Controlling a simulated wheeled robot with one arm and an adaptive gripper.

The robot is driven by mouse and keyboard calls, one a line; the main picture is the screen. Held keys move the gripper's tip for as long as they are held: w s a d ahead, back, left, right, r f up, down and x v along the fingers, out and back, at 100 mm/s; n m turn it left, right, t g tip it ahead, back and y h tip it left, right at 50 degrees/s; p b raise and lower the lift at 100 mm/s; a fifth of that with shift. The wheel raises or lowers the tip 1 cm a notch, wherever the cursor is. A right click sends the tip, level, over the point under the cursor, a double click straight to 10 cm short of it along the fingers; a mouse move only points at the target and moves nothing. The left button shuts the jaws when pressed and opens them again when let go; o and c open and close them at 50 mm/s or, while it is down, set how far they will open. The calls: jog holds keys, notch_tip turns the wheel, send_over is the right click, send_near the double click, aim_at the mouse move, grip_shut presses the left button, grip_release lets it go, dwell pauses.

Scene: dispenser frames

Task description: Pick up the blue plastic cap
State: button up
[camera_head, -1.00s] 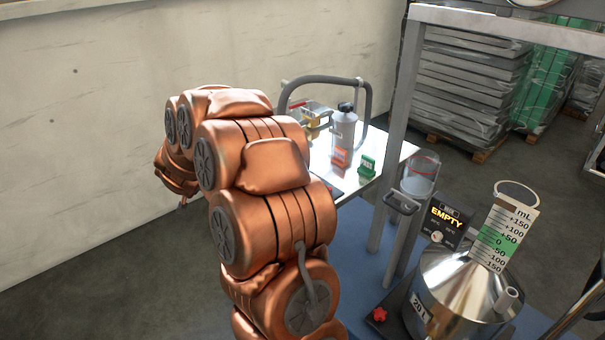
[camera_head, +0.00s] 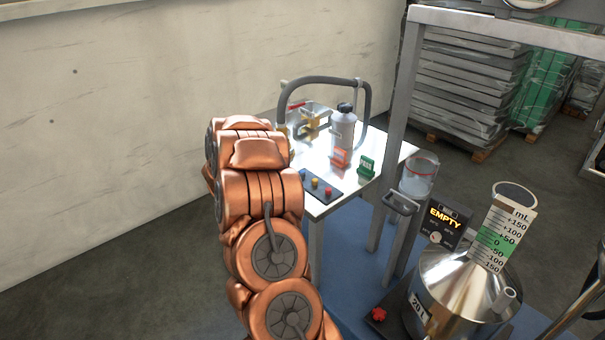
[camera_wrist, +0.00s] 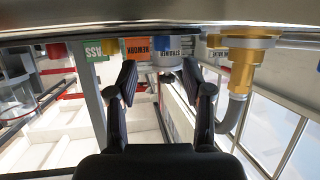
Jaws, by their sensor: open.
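The blue plastic cap (camera_head: 302,174) is a small blue piece at the far left end of a dark mat (camera_head: 319,187) on the white table. A yellow cap (camera_head: 314,182) and a red cap (camera_head: 328,192) stand in line with it on the mat. My gripper (camera_wrist: 160,70) shows in the wrist view with its two dark fingers apart and nothing between them. That view looks upside down. A small blue shape shows at its upper left, but I cannot tell whether it is the cap. In the head view my gripper is hidden behind my copper arm.
The table (camera_head: 389,157) also bears a grey bottle (camera_head: 343,130), an orange sign (camera_head: 340,158), a green sign (camera_head: 366,167) and brass fittings (camera_head: 312,127) with a thick hose (camera_head: 366,92). A steel vessel (camera_head: 452,290) and metal frame (camera_head: 404,100) stand to the right.

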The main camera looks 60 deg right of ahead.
jog(key=shift+p+x, duration=0.8)
jog(key=shift+x, duration=1.7)
jog(key=shift+w+f, duration=0.1)
grip_shut()
